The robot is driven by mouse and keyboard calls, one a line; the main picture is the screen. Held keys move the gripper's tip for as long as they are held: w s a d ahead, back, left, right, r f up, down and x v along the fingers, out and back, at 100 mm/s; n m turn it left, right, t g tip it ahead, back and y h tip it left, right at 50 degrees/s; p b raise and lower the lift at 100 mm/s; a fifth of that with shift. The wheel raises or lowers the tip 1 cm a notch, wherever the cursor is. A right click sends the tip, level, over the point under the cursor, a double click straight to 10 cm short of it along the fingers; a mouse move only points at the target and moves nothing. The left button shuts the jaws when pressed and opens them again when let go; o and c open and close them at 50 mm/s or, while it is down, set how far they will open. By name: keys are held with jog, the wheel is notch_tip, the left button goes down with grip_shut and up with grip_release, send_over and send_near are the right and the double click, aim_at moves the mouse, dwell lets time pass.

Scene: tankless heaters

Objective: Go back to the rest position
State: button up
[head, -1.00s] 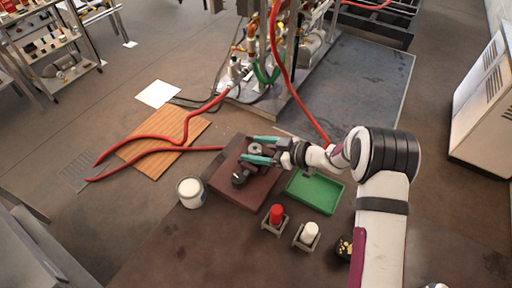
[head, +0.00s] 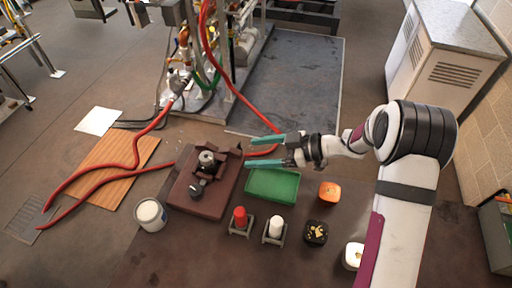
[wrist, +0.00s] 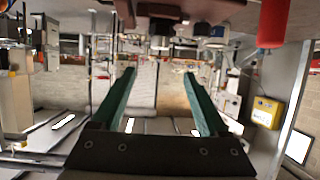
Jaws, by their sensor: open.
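My gripper (head: 264,153) has two teal fingers spread apart with nothing between them in the head view. It hangs in the air near the right edge of the brown block (head: 214,200) and the back edge of the green tray (head: 271,194). A dark metal fitting (head: 207,161) stays on the brown block, apart from the fingers. In the wrist view, the open fingers (wrist: 160,98) point out into the room, and the picture looks upside down.
A red-topped holder (head: 240,217) and a white-topped holder (head: 275,228) stand in front of the tray. A white can (head: 150,215) is at left. An orange item (head: 329,192) and a black item (head: 316,233) lie at right. Red hoses (head: 137,150) cross the wooden board.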

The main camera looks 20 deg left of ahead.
jog(key=w+d+r+m+t+h, duration=0.6)
jog(key=w+d+r+m+t, duration=0.25)
jog(key=w+t, duration=0.25)
jog(key=s+d+r+m+g+h, duration=0.15)
jog(key=s+d+m+h, duration=0.25)
jog(key=d, duration=0.4)
jog(key=s+d+r+m+h, duration=0.2)
jog(key=s+d+m+h, duration=0.25)
jog(key=d, duration=0.25)
jog(key=s+d+f+m+g, duration=0.1)
jog(key=s+m+g, duration=0.2)
jog(key=s, duration=0.5)
jog(key=s+f+m+g, duration=0.2)
jog(key=s, duration=0.7)
jog(key=s+a+m+g+y, duration=0.2)
jog(key=s+a, duration=0.4)
jog(key=s, duration=0.7)
jog(key=shift+a+f+g+y, duration=0.2)
jog(key=shift+f+g+y, duration=0.2)
jog(key=shift+g, duration=0.55)
